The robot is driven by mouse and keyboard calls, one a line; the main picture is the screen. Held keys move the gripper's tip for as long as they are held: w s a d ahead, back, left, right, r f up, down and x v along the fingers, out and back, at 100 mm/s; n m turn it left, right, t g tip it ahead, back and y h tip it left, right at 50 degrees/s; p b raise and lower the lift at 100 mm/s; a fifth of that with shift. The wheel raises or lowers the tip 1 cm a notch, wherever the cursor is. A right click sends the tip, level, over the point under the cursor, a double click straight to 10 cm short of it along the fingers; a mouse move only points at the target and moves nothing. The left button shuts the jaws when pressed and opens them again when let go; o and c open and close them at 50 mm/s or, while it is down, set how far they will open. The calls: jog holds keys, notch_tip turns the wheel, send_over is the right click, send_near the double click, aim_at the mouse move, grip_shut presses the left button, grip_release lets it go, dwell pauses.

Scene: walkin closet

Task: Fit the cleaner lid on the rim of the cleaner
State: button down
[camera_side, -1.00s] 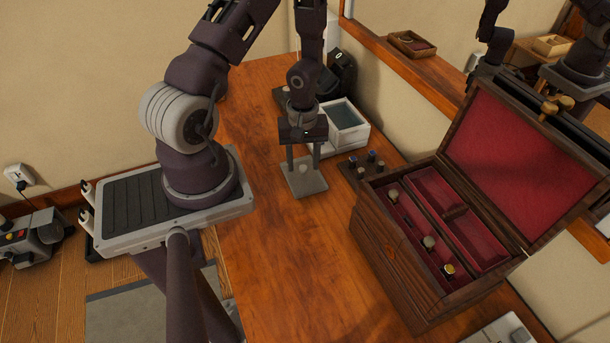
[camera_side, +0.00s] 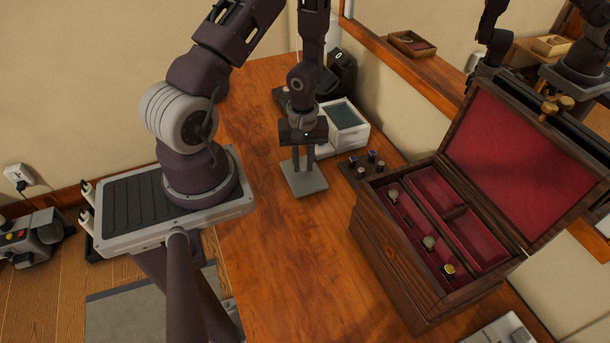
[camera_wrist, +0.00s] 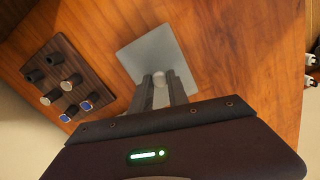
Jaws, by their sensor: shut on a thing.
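The cleaner lid (camera_side: 305,186) is a flat grey square plate with a small pale knob, lying on the wooden table. It also shows in the wrist view (camera_wrist: 150,52). My gripper (camera_side: 303,170) points down over it, its two fingers shut on the knob. In the wrist view the fingertips (camera_wrist: 160,82) flank the knob. The plate appears to rest on the table. The cleaner (camera_side: 350,140) is a white box with an open, blue-grey rectangular basin, behind and to the right of the lid. My gripper partly hides its left side. It is not seen in the wrist view.
A small dark wooden stand (camera_side: 352,172) with several pegs or knobs is right of the lid; it also shows in the wrist view (camera_wrist: 62,82). A large open jewelry box (camera_side: 385,260) stands at right. A black object (camera_side: 342,72) stands behind the cleaner. The table's left-front is clear.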

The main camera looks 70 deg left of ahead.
aim_at(303, 165)
jog(key=shift+r, duration=1.7)
jog(key=shift+r, duration=0.1)
notch_tip(303, 165, up, 15)
jog(key=w+a, duration=1.1)
jog(key=w, duration=0.6)
notch_tip(303, 165, down, 10)
jog(key=shift+a+r, duration=0.15)
jog(key=shift+a, duration=0.1)
jog(key=shift+f, duration=0.75)
dwell(1.1)
jog(key=c, duration=1.2)
grip_release()
